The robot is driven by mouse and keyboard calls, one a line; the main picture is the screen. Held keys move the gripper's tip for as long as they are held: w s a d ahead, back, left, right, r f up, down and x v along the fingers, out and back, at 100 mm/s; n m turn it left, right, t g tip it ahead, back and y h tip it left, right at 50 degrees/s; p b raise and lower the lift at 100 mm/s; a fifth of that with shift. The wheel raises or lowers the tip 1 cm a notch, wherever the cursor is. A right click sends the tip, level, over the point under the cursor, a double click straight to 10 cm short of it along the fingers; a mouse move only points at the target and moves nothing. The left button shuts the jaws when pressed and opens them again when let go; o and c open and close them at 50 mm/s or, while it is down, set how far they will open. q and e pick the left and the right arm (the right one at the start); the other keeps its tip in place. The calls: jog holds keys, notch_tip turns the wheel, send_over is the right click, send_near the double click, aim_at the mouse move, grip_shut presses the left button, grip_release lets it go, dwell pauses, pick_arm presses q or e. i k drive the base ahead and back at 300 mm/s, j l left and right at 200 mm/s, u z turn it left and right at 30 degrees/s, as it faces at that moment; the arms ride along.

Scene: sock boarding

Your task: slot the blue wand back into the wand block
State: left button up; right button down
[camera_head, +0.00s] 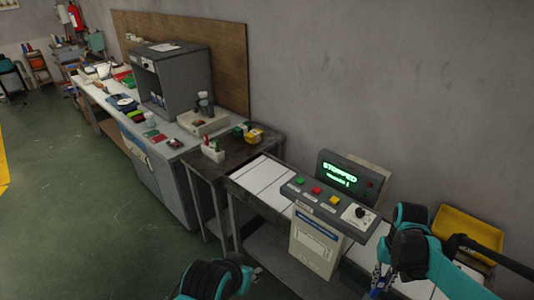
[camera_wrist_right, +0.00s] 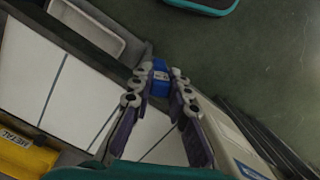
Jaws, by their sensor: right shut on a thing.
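My right gripper (camera_head: 378,284) is low at the right of the head view, over the near side of the conveyor-like bench. In the right wrist view its fingers (camera_wrist_right: 160,88) are shut on a blue piece, which I take to be the blue wand (camera_wrist_right: 160,68); only a short part shows between the fingertips. A small white holder with upright coloured sticks (camera_head: 213,150), likely the wand block, stands on the dark side table, well to the left of the gripper. Its slots are too small to make out.
A control panel (camera_head: 326,207) with coloured buttons and a screen (camera_head: 347,179) reading "STOPPED" stands between the gripper and the dark table (camera_head: 238,148). A yellow bin (camera_head: 468,225) is at the right. A yellow item (camera_head: 254,135) sits near the white holder.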

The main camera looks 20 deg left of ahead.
aim_at(209, 151)
jog(key=i+j+u, duration=0.15)
jog(key=u, duration=0.3)
jog(key=i+j+u, duration=0.15)
jog(key=u, duration=0.35)
jog(key=i+j+u, duration=0.2)
jog(key=u, duration=0.25)
jog(key=i+j, duration=0.15)
jog(key=i, duration=0.4)
jog(key=i+j, duration=0.15)
jog(key=i, duration=0.4)
jog(key=i+j, duration=0.1)
jog(key=i, duration=0.45)
